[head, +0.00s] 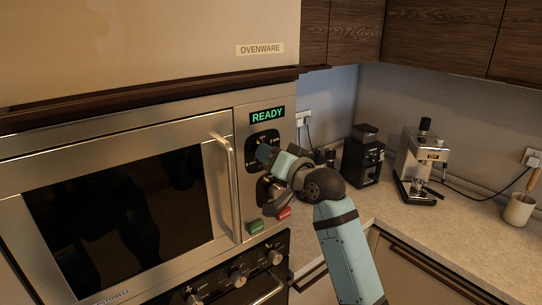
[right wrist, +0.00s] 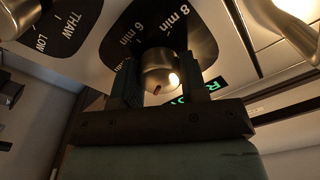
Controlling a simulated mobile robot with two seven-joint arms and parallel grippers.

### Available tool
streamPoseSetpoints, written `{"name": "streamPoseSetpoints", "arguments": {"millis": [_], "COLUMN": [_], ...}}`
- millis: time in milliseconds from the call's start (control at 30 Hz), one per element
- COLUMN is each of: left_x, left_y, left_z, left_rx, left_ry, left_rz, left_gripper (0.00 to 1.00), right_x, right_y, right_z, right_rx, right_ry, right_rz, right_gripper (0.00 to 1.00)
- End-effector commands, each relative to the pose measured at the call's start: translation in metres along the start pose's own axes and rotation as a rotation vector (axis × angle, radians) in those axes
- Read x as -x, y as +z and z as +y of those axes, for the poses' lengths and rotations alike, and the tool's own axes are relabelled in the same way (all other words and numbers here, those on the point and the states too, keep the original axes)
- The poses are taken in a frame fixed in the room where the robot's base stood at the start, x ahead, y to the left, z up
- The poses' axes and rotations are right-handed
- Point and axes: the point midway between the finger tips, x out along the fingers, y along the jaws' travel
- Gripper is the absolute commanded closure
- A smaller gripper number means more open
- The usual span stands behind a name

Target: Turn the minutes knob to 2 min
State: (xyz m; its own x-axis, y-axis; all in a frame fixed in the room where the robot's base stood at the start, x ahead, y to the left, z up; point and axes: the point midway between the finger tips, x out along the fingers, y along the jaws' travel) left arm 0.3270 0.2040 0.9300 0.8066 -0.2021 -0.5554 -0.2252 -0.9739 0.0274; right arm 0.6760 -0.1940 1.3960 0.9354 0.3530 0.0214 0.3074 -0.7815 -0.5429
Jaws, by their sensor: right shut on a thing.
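The microwave (head: 120,190) has a control panel on its right side, with a green READY display (head: 267,115). Below the display is the black minutes dial plate (head: 264,136). My right gripper (head: 263,154) is at this dial and hides most of it in the head view. In the right wrist view, the round metal minutes knob (right wrist: 160,72) sits between the two fingers of my right gripper, which is shut on it. The "8 min" and "6 min" marks show beside the knob; I cannot tell its setting. My left gripper is not in view.
A lower knob's dial (head: 263,190) is partly hidden by my arm, above a green button (head: 256,227) and a red button (head: 284,213). The door handle (head: 227,185) stands out left of the panel. A grinder (head: 363,160) and coffee machine (head: 422,160) stand on the counter (head: 410,215).

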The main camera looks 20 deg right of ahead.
Motion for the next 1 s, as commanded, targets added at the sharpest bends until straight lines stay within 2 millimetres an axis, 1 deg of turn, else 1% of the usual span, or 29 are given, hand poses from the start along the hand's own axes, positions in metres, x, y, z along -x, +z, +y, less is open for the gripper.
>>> {"name": "streamPoseSetpoints", "arguments": {"millis": [333, 367, 400, 467, 800, 867, 967, 1000], "left_x": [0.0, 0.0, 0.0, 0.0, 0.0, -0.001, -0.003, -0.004], "left_y": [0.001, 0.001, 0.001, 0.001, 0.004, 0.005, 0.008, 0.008], "left_z": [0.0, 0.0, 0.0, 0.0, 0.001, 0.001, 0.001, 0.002], "left_rx": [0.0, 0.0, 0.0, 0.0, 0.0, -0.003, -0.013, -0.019], "left_ry": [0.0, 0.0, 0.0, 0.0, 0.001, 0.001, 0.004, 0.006], "left_rz": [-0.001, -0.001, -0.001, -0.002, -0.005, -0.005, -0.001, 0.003], "left_gripper": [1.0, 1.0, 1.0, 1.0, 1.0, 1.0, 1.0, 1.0], "right_x": [0.0, 0.0, 0.0, 0.0, 0.003, 0.008, 0.023, 0.031], "right_y": [0.001, 0.001, 0.001, 0.001, 0.001, 0.001, 0.002, 0.003], "right_z": [0.0, 0.0, 0.0, 0.0, 0.001, 0.001, 0.002, 0.002], "right_rx": [-0.003, -0.003, -0.003, -0.002, -0.002, -0.001, -0.001, 0.0], "right_ry": [0.0, 0.0, 0.0, 0.0, 0.0, 0.0, 0.0, 0.0], "right_rz": [-0.002, -0.002, -0.002, -0.002, 0.0, 0.0, 0.001, 0.0], "right_gripper": [0.84, 0.58, 0.49, 0.35, 0.35, 0.35, 0.35, 0.35]}}
